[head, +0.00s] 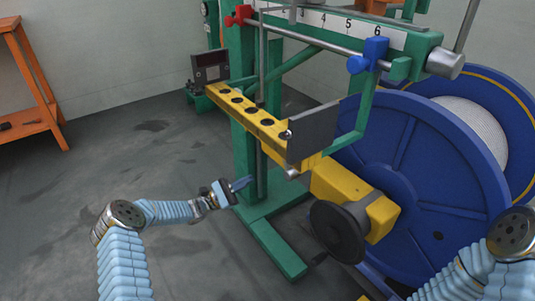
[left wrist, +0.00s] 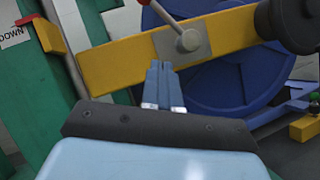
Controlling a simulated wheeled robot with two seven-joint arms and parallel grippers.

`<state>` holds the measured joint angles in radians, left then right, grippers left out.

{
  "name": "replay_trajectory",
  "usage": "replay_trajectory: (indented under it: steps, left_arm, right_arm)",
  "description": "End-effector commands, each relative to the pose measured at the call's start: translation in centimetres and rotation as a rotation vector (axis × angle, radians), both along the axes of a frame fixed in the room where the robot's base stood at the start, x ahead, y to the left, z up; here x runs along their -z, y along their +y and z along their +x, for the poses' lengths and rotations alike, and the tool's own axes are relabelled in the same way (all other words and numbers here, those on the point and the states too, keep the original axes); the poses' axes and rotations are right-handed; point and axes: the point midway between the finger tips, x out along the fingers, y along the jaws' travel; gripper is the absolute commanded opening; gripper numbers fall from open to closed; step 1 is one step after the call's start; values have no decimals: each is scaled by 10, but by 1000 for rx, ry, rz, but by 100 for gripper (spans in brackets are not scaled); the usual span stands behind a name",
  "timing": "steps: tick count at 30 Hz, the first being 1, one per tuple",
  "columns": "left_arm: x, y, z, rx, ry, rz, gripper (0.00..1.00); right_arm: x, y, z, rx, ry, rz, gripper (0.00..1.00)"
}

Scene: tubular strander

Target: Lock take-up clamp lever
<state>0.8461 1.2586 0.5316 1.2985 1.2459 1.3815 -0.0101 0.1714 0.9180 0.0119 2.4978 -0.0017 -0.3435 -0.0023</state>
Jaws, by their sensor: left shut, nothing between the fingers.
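The hub sits on a grey plate on a yellow beam (left wrist: 120,63). In the head view only a small pale knob (head: 292,173) shows under the yellow block; I cannot tell if it is the same hub. My left gripper (head: 242,183) is shut and empty, left of the knob and apart from it. In the left wrist view its blue fingers (left wrist: 163,67) point at the beam, just below the hub. My right gripper is out of view.
A green post (head: 243,130) stands behind my left gripper, with a green foot (head: 275,250) on the floor. A large blue reel (head: 420,160) and a black handwheel (head: 338,232) are at right. A yellow rail (head: 250,112) is above.

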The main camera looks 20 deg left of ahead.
Motion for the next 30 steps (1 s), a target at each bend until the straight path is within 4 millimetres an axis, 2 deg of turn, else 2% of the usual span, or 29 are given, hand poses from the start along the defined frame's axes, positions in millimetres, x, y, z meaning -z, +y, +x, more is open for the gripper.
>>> replay_trajectory:
  steps: [3, 5, 16, 23, 30]
  left_arm:
    - [-7, 20, 2, -37, -38, -46, 0]
    - [-9, 24, 2, -43, -47, -55, 0]
    - [-11, 22, 3, -42, -48, -56, 0]
    - [-26, 1, 18, -39, -49, -56, 0]
    - [-52, -37, 44, -40, -49, -55, 0]
  right_arm:
    - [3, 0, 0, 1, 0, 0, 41]
    - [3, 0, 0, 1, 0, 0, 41]
    - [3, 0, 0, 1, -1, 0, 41]
    - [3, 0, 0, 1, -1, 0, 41]
    - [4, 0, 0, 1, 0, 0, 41]
